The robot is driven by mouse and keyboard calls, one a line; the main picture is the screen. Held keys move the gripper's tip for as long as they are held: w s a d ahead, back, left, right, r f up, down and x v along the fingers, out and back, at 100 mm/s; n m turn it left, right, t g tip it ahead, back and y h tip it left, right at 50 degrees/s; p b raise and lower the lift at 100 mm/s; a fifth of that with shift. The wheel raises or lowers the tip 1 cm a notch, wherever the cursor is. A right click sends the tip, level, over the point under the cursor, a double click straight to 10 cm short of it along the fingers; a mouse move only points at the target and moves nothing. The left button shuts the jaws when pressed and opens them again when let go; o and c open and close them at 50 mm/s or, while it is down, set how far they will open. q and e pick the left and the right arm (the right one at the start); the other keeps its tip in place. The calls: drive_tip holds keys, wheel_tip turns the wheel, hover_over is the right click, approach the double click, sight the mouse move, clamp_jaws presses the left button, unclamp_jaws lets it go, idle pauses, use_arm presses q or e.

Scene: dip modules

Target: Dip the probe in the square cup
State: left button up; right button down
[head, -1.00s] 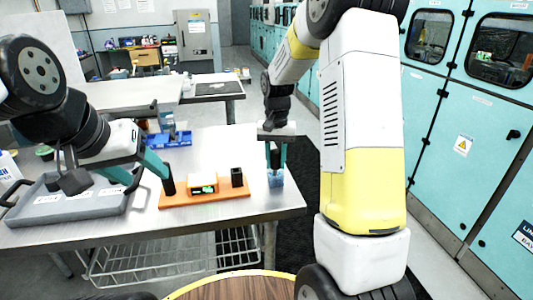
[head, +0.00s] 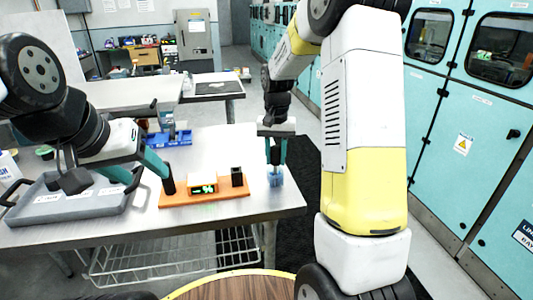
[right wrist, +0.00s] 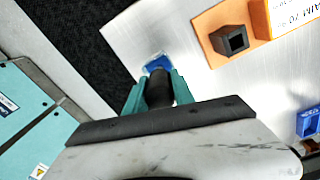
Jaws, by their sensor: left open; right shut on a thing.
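My right gripper (head: 276,162) is shut on the dark probe (right wrist: 160,86), which hangs roughly upright between its teal fingers. The square cup (head: 276,180), clear with blue in it, stands on the table right of the orange base. It also shows just past the probe in the right wrist view (right wrist: 157,63). The probe is over the cup; its lower end is hidden, so I cannot tell how far it is inside. My left gripper (head: 152,182) is open and empty, low between the grey tray and the orange base.
The orange base (head: 215,198) carries a lit display box (head: 203,188) and a black square holder (head: 237,177), open at the top. A grey tray (head: 70,210) is at the left. A blue bin (head: 160,138) sits behind. The table's right edge is close to the cup.

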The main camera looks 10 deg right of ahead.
sight(276, 146)
drive_tip(key=shift+r, duration=3.2)
